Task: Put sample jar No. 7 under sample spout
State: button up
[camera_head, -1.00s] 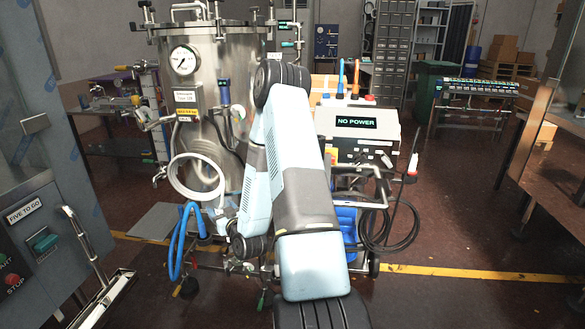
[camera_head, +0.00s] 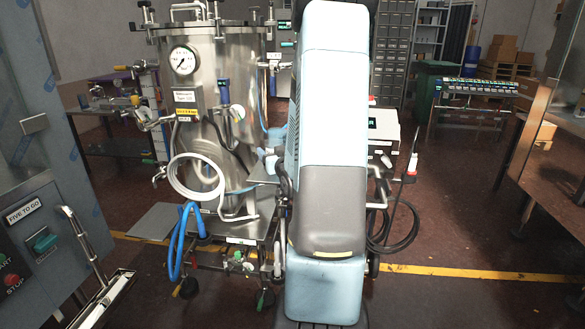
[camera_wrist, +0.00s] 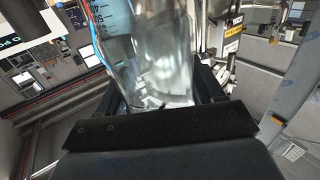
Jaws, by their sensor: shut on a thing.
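In the wrist view a clear glass jar (camera_wrist: 150,50) with blue graduation marks stands between the dark fingers of my gripper (camera_wrist: 162,88). My gripper is shut on it. No number is readable on the jar, and its top is out of the frame. In the head view my raised arm hides most of my gripper and the jar. The steel tank (camera_head: 240,65) stands left of my arm, with a gauge, labels and several valves. I cannot tell which fitting is the sample spout.
A white machine (camera_head: 384,128) stands partly hidden behind my arm. A coiled white hose (camera_head: 178,185) hangs on the tank's front, with a blue hose (camera_head: 176,240) below. A control cabinet (camera_head: 40,235) is at the left, and a bench (camera_head: 560,165) at the right.

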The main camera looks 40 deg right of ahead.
jog(key=s+d+r+m+h, duration=0.1)
jog(key=s+d+r, duration=0.2)
jog(key=s+r, duration=0.15)
jog(key=shift+g, duration=0.3)
jog(key=w+d+f, duration=0.2)
jog(key=w+f, duration=0.1)
jog(key=w, duration=0.1)
jog(key=w+d+f, duration=0.2)
jog(key=w+f, duration=0.1)
jog(key=w, duration=0.1)
jog(key=w+d+f, duration=0.2)
jog(key=w+f, duration=0.1)
jog(key=w, duration=0.1)
jog(key=shift+w+d+f, duration=0.1)
jog(key=shift+w+f, duration=0.05)
jog(key=shift+w, duration=0.15)
jog(key=shift+w+f, duration=0.15)
jog(key=shift+f, duration=0.05)
jog(key=shift+d+f, duration=0.1)
jog(key=shift+f, duration=1.5)
jog(key=shift+f, duration=0.1)
jog(key=o, duration=1)
jog(key=shift+o, duration=0.2)
